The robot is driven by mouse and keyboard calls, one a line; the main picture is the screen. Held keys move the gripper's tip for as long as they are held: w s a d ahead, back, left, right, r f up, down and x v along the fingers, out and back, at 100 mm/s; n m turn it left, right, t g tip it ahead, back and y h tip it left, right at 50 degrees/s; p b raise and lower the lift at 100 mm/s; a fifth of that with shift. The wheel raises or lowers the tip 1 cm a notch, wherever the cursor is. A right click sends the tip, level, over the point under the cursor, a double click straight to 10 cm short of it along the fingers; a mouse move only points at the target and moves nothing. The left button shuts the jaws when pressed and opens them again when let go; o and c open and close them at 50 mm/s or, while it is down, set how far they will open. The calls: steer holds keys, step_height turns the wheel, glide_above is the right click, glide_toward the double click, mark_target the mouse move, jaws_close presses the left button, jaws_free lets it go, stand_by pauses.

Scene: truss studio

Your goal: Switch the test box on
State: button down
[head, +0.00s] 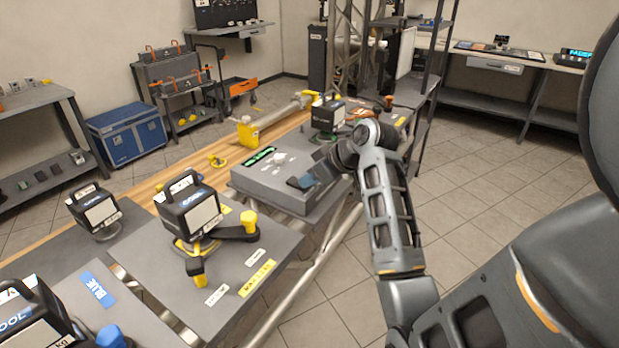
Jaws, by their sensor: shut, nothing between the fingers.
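What looks like the test box is a wide, low grey box (262,182) on the workbench in the middle of the head view. A green-lit strip (258,156) and a small white part (281,158) show on its top. My arm reaches in from the right. My gripper (302,182) is over the box's right front part, close to its top; I cannot tell whether it touches. It is shut and holds nothing. The wrist and gripper hide part of the box's right side. I cannot make out a switch or its position.
Black lamp-like units stand on the bench, one at front left (190,207) with yellow-tipped arms and one (327,113) behind the box. A yellow bottle (248,132) stands beyond the box. A metal truss and shelf rack rise behind. The floor at right is clear.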

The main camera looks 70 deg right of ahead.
steer(key=shift+f+t+b, duration=0.3)
steer(key=shift+f+b, duration=0.25)
steer(key=shift+b, duration=0.4)
steer(key=shift+s+f+t+b, duration=0.1)
steer(key=shift+f+t+b, duration=0.4)
steer(key=shift+b, duration=0.7)
steer(key=shift+r+p, duration=0.55)
steer(key=shift+r, duration=0.2)
steer(key=shift+r+p, duration=0.65)
steer(key=shift+p, duration=0.1)
steer(key=shift+r, duration=0.1)
